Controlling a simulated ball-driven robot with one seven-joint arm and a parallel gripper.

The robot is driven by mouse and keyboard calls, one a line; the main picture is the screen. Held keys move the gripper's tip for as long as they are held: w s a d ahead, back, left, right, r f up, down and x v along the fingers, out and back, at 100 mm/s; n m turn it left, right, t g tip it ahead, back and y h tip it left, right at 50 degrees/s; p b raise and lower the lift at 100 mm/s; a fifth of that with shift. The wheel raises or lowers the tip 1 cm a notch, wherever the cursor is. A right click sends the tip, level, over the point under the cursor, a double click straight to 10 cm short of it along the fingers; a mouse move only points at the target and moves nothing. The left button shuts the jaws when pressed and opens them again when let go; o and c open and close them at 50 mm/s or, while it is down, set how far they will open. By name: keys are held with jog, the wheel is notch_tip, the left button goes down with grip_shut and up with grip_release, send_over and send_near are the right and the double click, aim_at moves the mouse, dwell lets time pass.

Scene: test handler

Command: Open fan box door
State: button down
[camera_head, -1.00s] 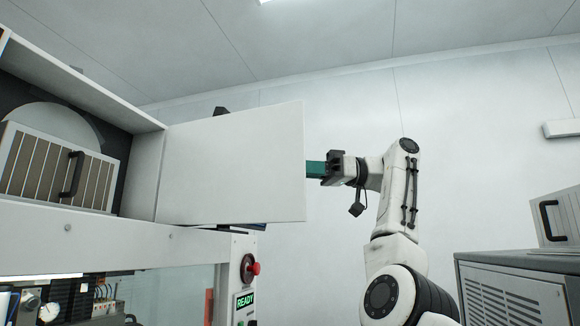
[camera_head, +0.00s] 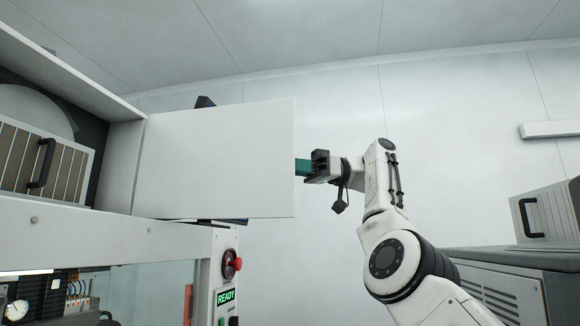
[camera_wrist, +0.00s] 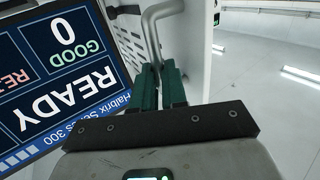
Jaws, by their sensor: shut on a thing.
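The fan box door (camera_head: 215,160) is a plain white panel, swung out wide from the fan box (camera_head: 70,105) at the left of the head view. Its handle (camera_wrist: 156,30) is a bent grey bar in the wrist view. My gripper (camera_head: 302,167) is at the door's right edge, with its green fingers partly hidden behind the panel. In the wrist view my gripper (camera_wrist: 160,85) has its two green fingers closed around the lower end of the handle. Inside the box a slatted filter panel with a black handle (camera_head: 42,163) shows.
A screen (camera_wrist: 60,75) reading READY is close on the left in the wrist view. Below the box are a red knob (camera_head: 232,264) and a READY sign (camera_head: 225,297). A grey cabinet (camera_head: 490,285) stands at the right. The space between is clear.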

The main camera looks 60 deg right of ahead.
jog(key=shift+w+a+f, duration=0.1)
jog(key=shift+w+f, duration=0.2)
jog(key=c, duration=1.2)
grip_release()
jog(key=shift+w+a, duration=0.2)
jog(key=shift+s+r, duration=0.1)
jog(key=shift+s, duration=0.05)
jog(key=shift+d, duration=0.15)
jog(key=shift+s, duration=0.1)
